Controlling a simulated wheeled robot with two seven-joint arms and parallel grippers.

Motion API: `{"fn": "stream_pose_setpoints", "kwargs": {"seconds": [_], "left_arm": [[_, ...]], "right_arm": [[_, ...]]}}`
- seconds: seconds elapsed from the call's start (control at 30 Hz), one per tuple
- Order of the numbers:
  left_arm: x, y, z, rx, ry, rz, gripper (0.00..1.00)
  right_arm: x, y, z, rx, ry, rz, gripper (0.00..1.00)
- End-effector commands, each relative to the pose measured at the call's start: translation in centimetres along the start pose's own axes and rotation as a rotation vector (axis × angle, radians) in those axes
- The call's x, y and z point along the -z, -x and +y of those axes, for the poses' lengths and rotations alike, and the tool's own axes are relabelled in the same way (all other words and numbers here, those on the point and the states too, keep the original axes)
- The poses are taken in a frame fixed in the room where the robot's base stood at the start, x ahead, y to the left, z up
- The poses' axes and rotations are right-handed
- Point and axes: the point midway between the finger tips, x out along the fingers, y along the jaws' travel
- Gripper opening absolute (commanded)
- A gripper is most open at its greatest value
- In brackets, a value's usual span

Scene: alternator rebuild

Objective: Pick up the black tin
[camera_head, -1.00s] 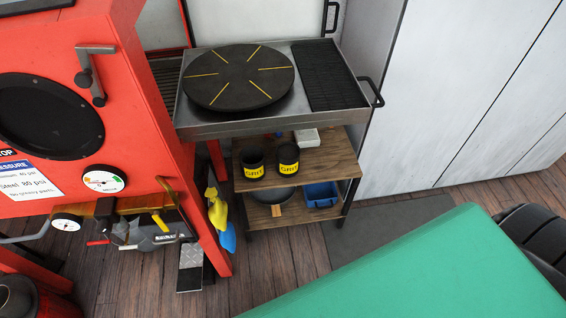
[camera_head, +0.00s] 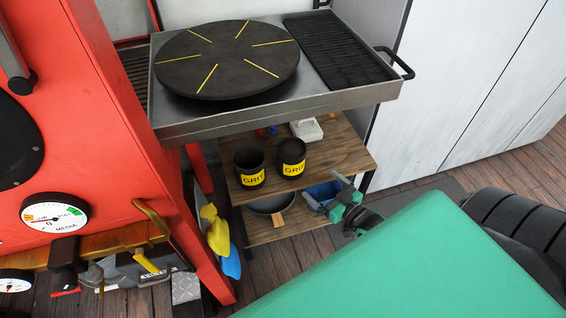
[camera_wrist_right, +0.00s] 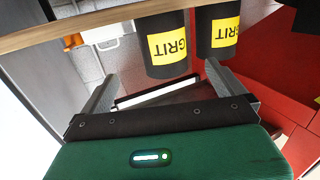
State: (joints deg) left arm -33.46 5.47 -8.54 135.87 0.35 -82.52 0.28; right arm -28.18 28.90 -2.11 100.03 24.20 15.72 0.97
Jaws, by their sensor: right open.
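Two black tins with yellow GRIT labels stand upright on the upper wooden shelf. In the head view they are the left tin (camera_head: 249,166) and the right tin (camera_head: 291,158). My right gripper (camera_head: 323,192) is open and empty, lower right of the right tin and apart from it. The wrist view is upside down. There the right tin (camera_wrist_right: 168,50) appears beyond and between the open fingers (camera_wrist_right: 160,72), and the left tin (camera_wrist_right: 218,30) is farther right. My left gripper is not in view.
The shelf (camera_head: 344,153) sits under a metal tray (camera_head: 215,126) with a black turntable (camera_head: 228,60). A white item (camera_head: 306,130) is behind the tins. Below are a dark pan (camera_head: 270,202) and a blue bin (camera_head: 322,192). A red cabinet (camera_head: 100,120) stands left.

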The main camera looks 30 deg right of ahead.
Motion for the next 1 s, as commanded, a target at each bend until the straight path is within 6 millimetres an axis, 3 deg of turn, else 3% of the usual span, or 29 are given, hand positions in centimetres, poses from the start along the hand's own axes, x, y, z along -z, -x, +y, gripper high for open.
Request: {"fn": "stream_pose_setpoints", "kwargs": {"seconds": [0.1, 0.27, 0.7, 1.0], "left_arm": [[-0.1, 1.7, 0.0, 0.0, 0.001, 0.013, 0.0], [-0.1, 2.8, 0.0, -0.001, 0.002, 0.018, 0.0], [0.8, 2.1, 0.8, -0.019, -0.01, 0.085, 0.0], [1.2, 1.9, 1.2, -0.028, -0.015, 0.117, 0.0]], "right_arm": [[1.7, -0.2, -0.4, 0.019, -0.005, 0.057, 1.0], [2.8, -0.8, -0.5, 0.026, -0.009, 0.083, 1.0], [3.4, -7.2, -0.7, 0.025, -0.008, 0.081, 1.0], [3.6, -9.2, -0.6, 0.025, -0.008, 0.08, 1.0]]}}
